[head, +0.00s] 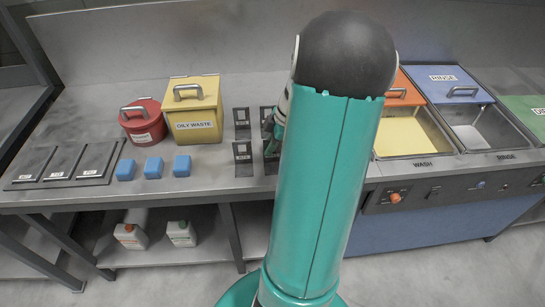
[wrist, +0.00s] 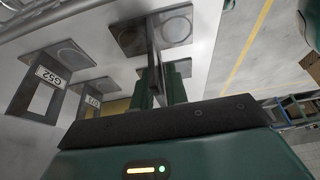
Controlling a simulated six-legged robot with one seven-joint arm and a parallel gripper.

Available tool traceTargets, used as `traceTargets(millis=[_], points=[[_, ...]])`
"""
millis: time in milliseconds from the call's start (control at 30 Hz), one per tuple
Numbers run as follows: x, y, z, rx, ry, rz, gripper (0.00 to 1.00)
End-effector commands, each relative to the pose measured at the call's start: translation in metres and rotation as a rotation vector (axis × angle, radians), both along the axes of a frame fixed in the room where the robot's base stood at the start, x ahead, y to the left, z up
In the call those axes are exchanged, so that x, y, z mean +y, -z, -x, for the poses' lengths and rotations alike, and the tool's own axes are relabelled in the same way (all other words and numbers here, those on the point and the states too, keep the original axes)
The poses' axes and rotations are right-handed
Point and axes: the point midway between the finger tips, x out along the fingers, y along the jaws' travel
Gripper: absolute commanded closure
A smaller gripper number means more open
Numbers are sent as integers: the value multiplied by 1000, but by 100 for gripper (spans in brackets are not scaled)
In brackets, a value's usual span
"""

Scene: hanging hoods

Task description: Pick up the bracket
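Several dark brackets stand on the counter in the head view, such as the far left one (head: 242,117) and the near left one (head: 243,152). Another bracket (wrist: 157,45), seen nearly edge-on in the wrist view, has its upright plate between the green fingers of my gripper (wrist: 163,85). Its flat foot with round marks spreads to both sides of the upright. Whether the fingers press on the plate is not clear. In the head view my gripper (head: 272,135) is mostly hidden behind my arm, among the right-hand brackets.
Two labelled brackets stand close beside my gripper, one marked 652 (wrist: 47,90). In the head view, blue blocks (head: 153,167), a yellow oily waste bin (head: 193,112) and a red can (head: 143,124) are to the left. A wash basin (head: 410,135) is right.

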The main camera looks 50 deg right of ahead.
Motion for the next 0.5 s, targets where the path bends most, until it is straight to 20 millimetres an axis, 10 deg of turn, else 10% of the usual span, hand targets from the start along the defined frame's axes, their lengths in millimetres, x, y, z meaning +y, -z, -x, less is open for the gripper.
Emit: traceTargets(millis=[500], points=[[0,0,0,0,0,0,100]])
